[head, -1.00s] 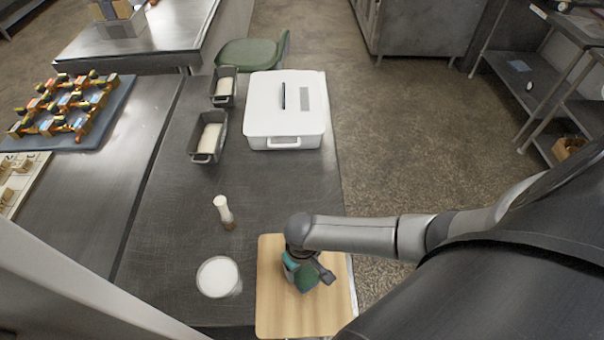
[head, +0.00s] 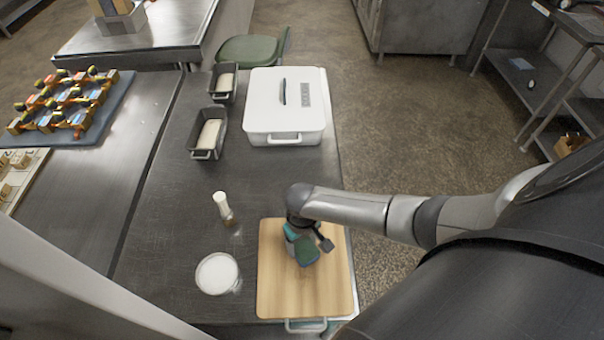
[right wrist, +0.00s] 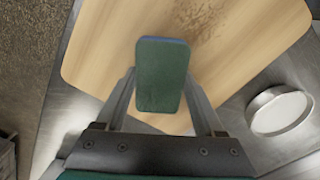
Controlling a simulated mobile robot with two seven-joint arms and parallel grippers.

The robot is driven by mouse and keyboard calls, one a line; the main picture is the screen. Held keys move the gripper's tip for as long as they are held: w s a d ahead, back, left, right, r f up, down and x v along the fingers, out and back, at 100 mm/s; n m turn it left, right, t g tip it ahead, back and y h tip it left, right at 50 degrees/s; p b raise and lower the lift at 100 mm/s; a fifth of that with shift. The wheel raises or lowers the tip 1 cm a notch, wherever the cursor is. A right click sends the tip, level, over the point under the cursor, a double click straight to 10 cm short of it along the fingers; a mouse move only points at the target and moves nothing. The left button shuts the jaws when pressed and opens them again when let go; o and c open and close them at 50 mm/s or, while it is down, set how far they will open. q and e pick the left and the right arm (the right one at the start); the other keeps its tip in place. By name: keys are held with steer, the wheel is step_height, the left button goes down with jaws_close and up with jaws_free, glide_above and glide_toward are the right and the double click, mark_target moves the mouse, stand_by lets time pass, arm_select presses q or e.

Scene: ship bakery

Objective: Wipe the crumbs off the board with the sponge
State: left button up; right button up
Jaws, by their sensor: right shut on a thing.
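My right gripper (head: 308,236) is shut on the sponge (head: 307,254), over the middle of the wooden board (head: 290,292). In the right wrist view the sponge (right wrist: 161,78) is a green block with a blue edge, between the fingers of the gripper (right wrist: 160,92). Brown crumbs (right wrist: 204,22) lie on the pale board (right wrist: 100,50) past the sponge. I cannot make the crumbs out in the head view. Whether the sponge touches the board is not clear. My left gripper is not in view.
A white round bowl (head: 217,273) and a shaker (head: 222,207) stand left of the board. A white lidded box (head: 285,130) and two loaf tins (head: 205,154) stand farther back. A handle (head: 306,327) shows at the board's near edge. The floor lies to the right.

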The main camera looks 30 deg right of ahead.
steer(key=shift+w+d+f+b, duration=0.1)
steer(key=shift+w+d+b, duration=0.35)
steer(key=shift+w, duration=0.3)
steer(key=shift+w+d+f+b, duration=0.1)
steer(key=shift+w+d+b, duration=0.3)
steer(key=shift+w, duration=0.3)
steer(key=shift+w+d+r+b, duration=0.1)
steer(key=shift+w+d+b, duration=0.25)
steer(key=shift+w+d, duration=0.25)
steer(key=shift+w+d+b, duration=0.3)
steer(key=shift+w+d, duration=0.05)
steer(key=shift+w, duration=0.45)
steer(key=shift+r, duration=0.1)
step_height(320, 180, up, 4)
steer(key=p, duration=0.4)
steer(key=shift+r+p, duration=0.3)
steer(key=shift+p, duration=0.05)
steer(key=shift+r, duration=0.7)
